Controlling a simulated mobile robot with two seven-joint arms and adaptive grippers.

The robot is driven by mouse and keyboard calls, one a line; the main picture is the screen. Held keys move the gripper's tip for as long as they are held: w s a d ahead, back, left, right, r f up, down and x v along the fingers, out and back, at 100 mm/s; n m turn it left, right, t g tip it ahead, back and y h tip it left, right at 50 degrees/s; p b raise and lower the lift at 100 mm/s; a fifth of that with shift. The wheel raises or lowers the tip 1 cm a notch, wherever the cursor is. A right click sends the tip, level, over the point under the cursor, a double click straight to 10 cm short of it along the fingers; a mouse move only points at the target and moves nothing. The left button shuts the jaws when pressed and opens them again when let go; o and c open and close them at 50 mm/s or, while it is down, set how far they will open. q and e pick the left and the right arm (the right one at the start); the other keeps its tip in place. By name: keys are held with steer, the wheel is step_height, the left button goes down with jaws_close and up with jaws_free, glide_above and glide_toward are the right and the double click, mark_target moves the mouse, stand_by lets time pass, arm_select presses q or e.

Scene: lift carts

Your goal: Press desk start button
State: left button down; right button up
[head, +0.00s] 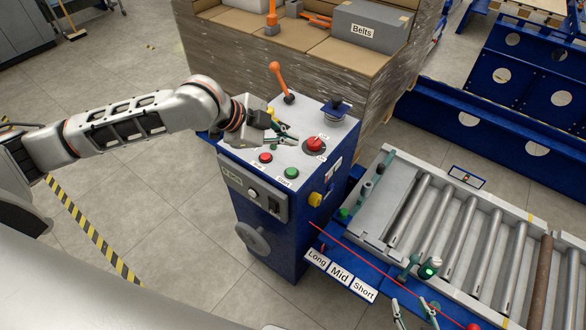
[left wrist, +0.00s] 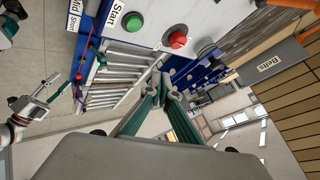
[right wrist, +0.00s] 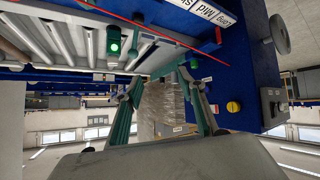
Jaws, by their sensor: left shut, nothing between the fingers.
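The control desk (head: 250,210) is a blue cabinet with a light top panel. Its green button (head: 291,173), labelled Start, sits near the front edge and also shows at the top of the left wrist view (left wrist: 132,21). My left gripper (head: 290,138) is shut and empty above the panel, behind the green button and close to the red mushroom button (head: 314,144); that red button also shows in the left wrist view (left wrist: 177,40). A smaller red button (head: 265,158) lies left of the green one. My right gripper (head: 415,312) is open and empty by the conveyor's front; its fingers stand apart in the right wrist view (right wrist: 160,80).
An orange-handled lever (head: 278,78) and a dark knob (head: 338,104) stand at the panel's back. A yellow knob (head: 315,200) is on the desk's side. A roller conveyor (head: 460,220) with a lit green button (head: 428,271) is to the right. Wrapped boxes (head: 310,60) stand behind.

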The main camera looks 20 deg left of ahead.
arm_select(q)
steer(key=shift+f, duration=0.15)
steer(key=b, duration=0.2)
glide_above(289, 172)
step_height(289, 172, down, 6)
steer(key=shift+f, duration=1.15)
steer(key=shift+f+b, duration=0.15)
steer(key=shift+b, duration=0.15)
arm_select(e)
steer(key=shift+w+a+r+t+y, duration=0.15)
steer(key=shift+w+a+r+y, duration=0.15)
steer(key=shift+a, duration=0.3)
steer(key=shift+w+a+r+t+y, duration=0.15)
steer(key=shift+w+a, duration=0.2)
steer(key=shift+a, duration=0.2)
steer(key=shift+s+d+f, duration=0.1)
steer(key=shift+f, duration=0.2)
steer(key=shift+r, duration=0.2)
